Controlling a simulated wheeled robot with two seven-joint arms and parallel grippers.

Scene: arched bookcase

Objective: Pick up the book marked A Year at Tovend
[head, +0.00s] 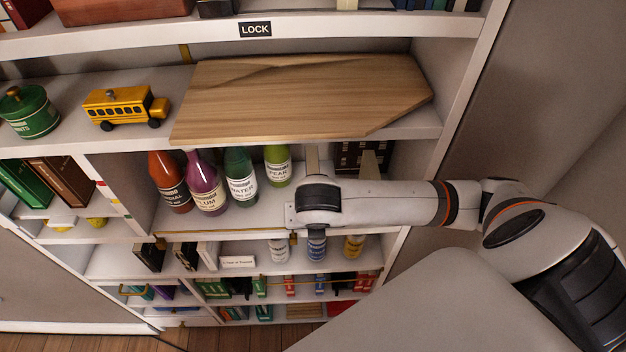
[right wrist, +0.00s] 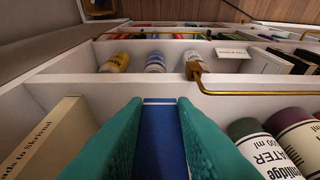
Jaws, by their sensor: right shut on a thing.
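My right gripper (right wrist: 160,112) has its teal fingers shut on a blue slab-like thing, seemingly a book (right wrist: 162,145), in the right wrist view. No title shows on it. In the head view my right arm reaches into the bottle shelf, and its wrist (head: 319,198) hides the fingers and what they hold. A small white block or card (head: 238,262) lies on the shelf below, with tiny lettering that may read A Year at Tovend. It also shows in the right wrist view (right wrist: 232,50), apart from my fingers. My left gripper is out of view.
A cream book (right wrist: 45,140) stands left of my fingers in the right wrist view. Several bottles, including a green one (head: 278,166), stand left of my wrist. A wooden board (head: 300,95) lies above. A brass rail (right wrist: 250,92) runs along the shelf's front.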

